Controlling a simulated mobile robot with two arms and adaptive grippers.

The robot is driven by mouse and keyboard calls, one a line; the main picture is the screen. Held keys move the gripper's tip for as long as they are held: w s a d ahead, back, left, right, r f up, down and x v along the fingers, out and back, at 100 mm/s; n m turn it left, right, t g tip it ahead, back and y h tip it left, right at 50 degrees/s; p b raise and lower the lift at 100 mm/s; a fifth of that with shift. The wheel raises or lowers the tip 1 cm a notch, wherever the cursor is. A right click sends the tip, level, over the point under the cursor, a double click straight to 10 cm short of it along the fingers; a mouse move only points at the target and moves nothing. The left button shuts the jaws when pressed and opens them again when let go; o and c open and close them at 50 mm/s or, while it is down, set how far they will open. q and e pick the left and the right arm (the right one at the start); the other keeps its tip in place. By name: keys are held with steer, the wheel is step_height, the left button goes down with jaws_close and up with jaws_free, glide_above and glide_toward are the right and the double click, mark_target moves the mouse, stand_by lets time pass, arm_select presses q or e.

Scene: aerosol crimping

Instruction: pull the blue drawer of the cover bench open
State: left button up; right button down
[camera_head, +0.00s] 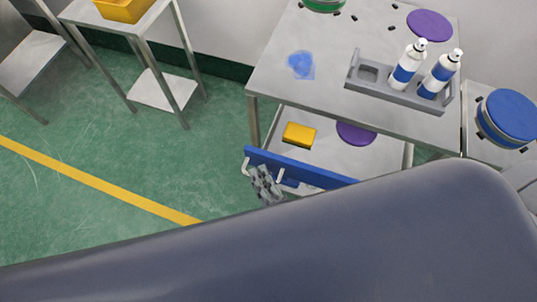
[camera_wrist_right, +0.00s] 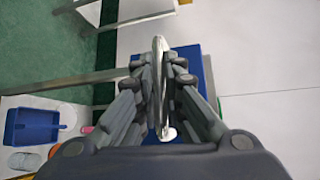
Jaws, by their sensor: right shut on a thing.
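The blue drawer front (camera_head: 318,175) of the cover bench (camera_head: 300,92) shows at the bench's near side in the head view. A pale bar handle (camera_head: 247,163) is on its face. My right gripper (camera_head: 262,182) is at this handle. In the right wrist view my right gripper (camera_wrist_right: 165,70) has its fingers closed around the pale handle (camera_wrist_right: 160,46), with a blue strip of the drawer (camera_wrist_right: 208,75) behind them. Part of the drawer's lower edge is hidden behind my grey arm in the head view. My left gripper does not show.
A yellow block (camera_head: 299,135) and a purple disc (camera_head: 355,133) lie on the grey surface below the bench top. A grey rack (camera_head: 397,96) with two bottles stands on top. Green floor is clear to the left. A blue dustpan (camera_wrist_right: 30,127) shows in the wrist view.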

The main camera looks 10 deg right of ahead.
steer(key=s+a, duration=0.3)
steer(key=s, duration=0.2)
steer(key=shift+s+a, duration=0.2)
steer(key=shift+a, duration=0.15)
steer(key=c, duration=1.7)
jaws_free()
steer(key=v, duration=0.7)
steer(key=shift+s, duration=0.25)
